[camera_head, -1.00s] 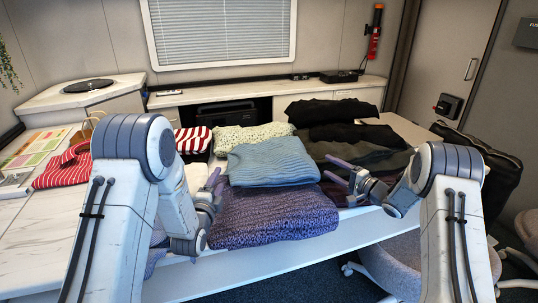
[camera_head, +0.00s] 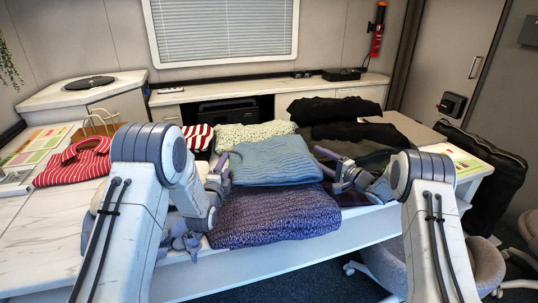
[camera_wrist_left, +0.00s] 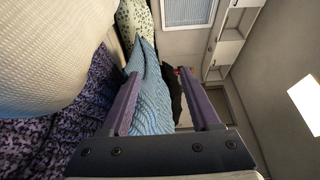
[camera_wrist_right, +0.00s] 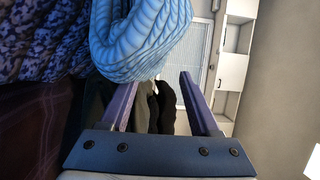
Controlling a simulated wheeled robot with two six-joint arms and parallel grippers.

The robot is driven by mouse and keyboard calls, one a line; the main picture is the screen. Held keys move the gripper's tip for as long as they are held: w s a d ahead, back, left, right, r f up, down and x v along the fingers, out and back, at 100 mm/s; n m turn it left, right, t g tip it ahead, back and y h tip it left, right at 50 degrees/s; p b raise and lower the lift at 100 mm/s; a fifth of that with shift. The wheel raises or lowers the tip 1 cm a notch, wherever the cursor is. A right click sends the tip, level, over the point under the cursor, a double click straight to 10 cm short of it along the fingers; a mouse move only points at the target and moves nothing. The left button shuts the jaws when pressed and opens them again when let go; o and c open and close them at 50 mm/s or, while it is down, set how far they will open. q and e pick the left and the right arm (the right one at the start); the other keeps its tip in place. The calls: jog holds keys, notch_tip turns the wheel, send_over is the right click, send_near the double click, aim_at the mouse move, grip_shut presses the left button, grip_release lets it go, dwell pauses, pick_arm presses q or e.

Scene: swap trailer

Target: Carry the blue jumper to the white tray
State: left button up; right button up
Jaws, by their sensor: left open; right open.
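The blue jumper (camera_head: 275,160), light blue and knitted, lies folded on top of the pile at the middle of the table. It also shows in the left wrist view (camera_wrist_left: 150,95) and the right wrist view (camera_wrist_right: 140,40). My left gripper (camera_head: 223,167) is open at the jumper's left side, and in its wrist view blue cloth shows between the fingers. My right gripper (camera_head: 322,161) is open just off the jumper's right side, with no cloth clearly held. I cannot make out the white tray in any view.
A purple jumper (camera_head: 275,214) lies in front of the blue one, and a cream patterned garment (camera_head: 250,135) behind it. Dark clothes (camera_head: 345,120) lie at the back right. A red striped garment (camera_head: 75,162) lies at the left. A chair (camera_head: 385,268) stands in front.

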pick_arm(q)
jog(key=shift+w+d, duration=0.2)
jog(key=shift+w, duration=1.55)
pick_arm(e)
jog(key=shift+x, duration=1.8)
pick_arm(q)
grip_shut()
pick_arm(e)
grip_shut()
